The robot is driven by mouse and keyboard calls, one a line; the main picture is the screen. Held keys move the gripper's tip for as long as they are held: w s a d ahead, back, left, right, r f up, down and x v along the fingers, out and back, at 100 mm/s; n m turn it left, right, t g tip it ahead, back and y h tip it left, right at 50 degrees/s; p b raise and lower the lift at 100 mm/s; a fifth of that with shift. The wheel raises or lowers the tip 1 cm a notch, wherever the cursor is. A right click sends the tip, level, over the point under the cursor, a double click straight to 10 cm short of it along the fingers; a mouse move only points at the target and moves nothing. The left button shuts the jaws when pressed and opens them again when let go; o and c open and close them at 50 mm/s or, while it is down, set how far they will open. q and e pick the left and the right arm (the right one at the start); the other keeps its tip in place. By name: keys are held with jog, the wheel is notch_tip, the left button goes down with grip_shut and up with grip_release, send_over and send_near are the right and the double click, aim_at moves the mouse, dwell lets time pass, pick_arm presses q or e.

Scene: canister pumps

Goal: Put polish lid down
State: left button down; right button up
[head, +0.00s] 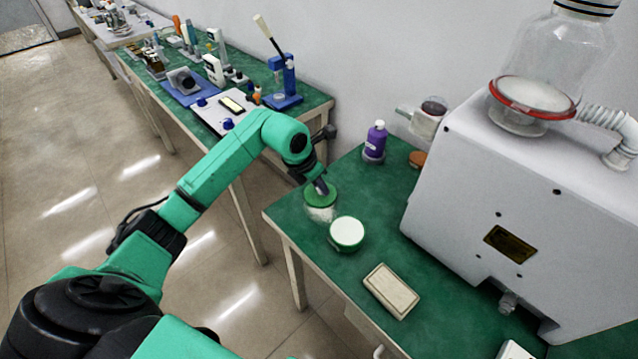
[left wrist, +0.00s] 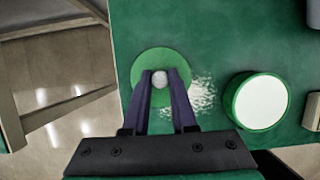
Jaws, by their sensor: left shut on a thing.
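The polish lid is a round green disc (head: 318,200) with a pale knob, near the left edge of the green table. It also shows in the left wrist view (left wrist: 145,62). My left gripper (head: 321,187) is above it with its fingers shut on the knob, seen closely in the left wrist view (left wrist: 160,78). The lid is at or just above the tabletop; I cannot tell whether it touches. A round green-rimmed pot with a white top (head: 347,232) stands to the right, apart from the lid. My right gripper is not in view.
A white powdery patch (head: 320,214) lies beside the lid. A cream block (head: 391,291), a purple bottle (head: 376,140) and a large grey machine (head: 500,220) stand on the same green table. Another bench with tools (head: 200,80) is behind.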

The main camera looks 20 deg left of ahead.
pick_arm(q)
jog(key=shift+f, duration=0.15)
jog(key=c, duration=0.7)
grip_release()
jog(key=shift+r, duration=0.35)
jog(key=b+v, duration=0.1)
jog(key=v, duration=1)
jog(key=shift+s+a+r, duration=0.1)
jog(key=shift+s+r, duration=0.1)
jog(key=shift+r, duration=0.1)
